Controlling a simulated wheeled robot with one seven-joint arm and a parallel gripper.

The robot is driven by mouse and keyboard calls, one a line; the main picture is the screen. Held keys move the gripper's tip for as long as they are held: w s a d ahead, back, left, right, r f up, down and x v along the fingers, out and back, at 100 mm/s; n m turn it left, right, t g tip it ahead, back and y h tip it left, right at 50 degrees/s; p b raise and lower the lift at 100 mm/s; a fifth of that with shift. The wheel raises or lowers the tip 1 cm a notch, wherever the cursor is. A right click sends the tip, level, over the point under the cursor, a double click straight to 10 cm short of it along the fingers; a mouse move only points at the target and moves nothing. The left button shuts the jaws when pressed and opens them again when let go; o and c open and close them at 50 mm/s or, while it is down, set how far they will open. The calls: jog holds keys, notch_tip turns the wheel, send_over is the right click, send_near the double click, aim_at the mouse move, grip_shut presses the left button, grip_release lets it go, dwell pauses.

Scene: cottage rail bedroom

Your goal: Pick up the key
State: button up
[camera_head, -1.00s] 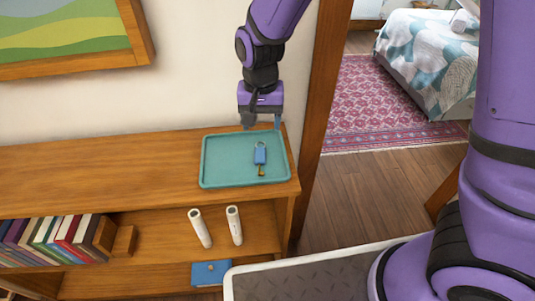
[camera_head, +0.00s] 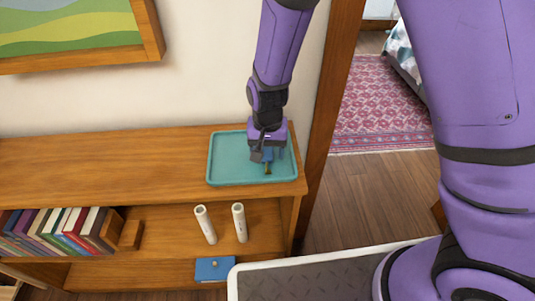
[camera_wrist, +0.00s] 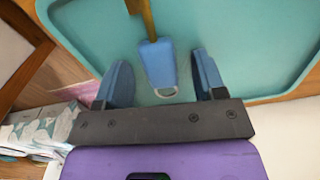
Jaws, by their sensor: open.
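The key lies on the teal tray (camera_head: 222,172) on top of the wooden shelf. In the wrist view the key has a blue head (camera_wrist: 158,64) with a metal ring at its near end and a brass shaft pointing away. In the head view its brass tip (camera_head: 267,169) shows below my gripper (camera_head: 268,156), which hides part of the blue head. My gripper is open in the wrist view (camera_wrist: 163,82), with one blue finger on each side of the key's head and a visible gap to each. Whether the fingers touch the tray cannot be told.
The tray has a raised rim. The wooden shelf (camera_head: 110,165) is bare to the left. Below are books (camera_head: 60,230), two white cylinders (camera_head: 240,222) and a blue box (camera_head: 214,268). A wooden door post (camera_head: 330,120) stands close on the right.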

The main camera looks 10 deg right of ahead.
jog(key=shift+f, duration=0.1)
jog(key=c, duration=1)
